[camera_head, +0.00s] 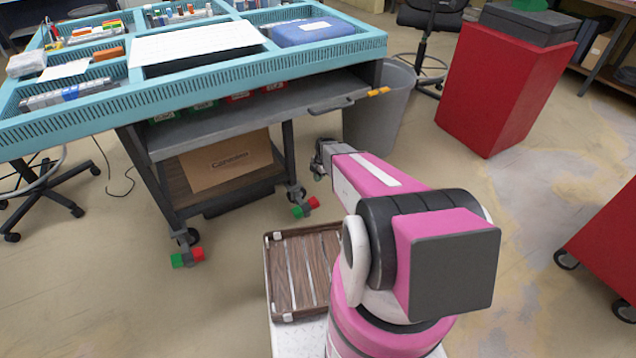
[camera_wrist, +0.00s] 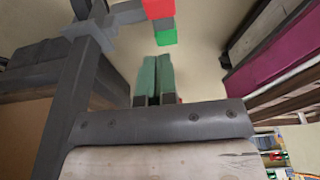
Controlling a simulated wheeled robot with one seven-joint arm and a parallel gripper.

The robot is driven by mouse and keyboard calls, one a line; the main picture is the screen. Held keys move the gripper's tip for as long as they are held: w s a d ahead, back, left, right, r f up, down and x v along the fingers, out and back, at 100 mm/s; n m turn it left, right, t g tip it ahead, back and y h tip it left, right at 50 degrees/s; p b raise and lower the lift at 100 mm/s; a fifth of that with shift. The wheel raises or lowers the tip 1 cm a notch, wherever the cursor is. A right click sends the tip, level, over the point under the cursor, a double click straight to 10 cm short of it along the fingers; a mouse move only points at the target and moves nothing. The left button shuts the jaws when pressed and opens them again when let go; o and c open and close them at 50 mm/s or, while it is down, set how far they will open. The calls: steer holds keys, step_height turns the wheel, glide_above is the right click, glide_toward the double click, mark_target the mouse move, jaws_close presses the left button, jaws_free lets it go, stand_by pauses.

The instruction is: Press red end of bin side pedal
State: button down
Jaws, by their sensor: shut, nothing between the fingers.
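The blue-topped cart has a caster pedal (camera_head: 305,207) at its lower right leg, on the side towards the grey bin (camera_head: 385,112). Its red end (camera_head: 313,202) points right and its green end (camera_head: 298,211) points left. My gripper (camera_head: 318,176) is low, behind and to the right of this pedal, and partly hidden by my arm. In the wrist view a red and green pedal (camera_wrist: 160,22) shows at the top, red end uppermost. The teal fingers of my gripper (camera_wrist: 150,60) are together and empty, just below the green end in the picture. I cannot tell whether they touch it.
A second red and green pedal (camera_head: 187,258) is at the cart's front left leg. The cart (camera_head: 230,130) has a lower shelf with a cardboard box (camera_head: 226,165). A red cabinet (camera_head: 505,80) stands to the right.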

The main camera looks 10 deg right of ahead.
mark_target(316, 199)
steer(key=f, duration=0.7)
steer(key=a+f, duration=0.1)
steer(key=f, duration=0.2)
steer(key=shift+s+f, duration=0.1)
steer(key=shift+f, duration=0.05)
steer(key=shift+d+f, duration=0.15)
steer(key=shift+f, duration=0.65)
steer(key=shift+d+f, duration=0.1)
steer(key=shift+d+f+y, duration=0.1)
steer(key=shift+d+y, duration=0.1)
steer(key=shift+y, duration=0.2)
steer(key=shift+w+d+f+g+y, duration=0.2)
steer(key=shift+f+g+y, duration=0.05)
steer(key=shift+g+y, duration=0.05)
steer(key=shift+w+d+f+g+y, duration=0.2)
steer(key=shift+d+f+y, duration=0.3)
steer(key=shift+f+y, duration=0.25)
steer(key=shift+w+d+f+g+y, duration=0.1)
steer(key=shift+d+f+g+y, duration=0.1)
steer(key=shift+d+f+y, duration=0.4)
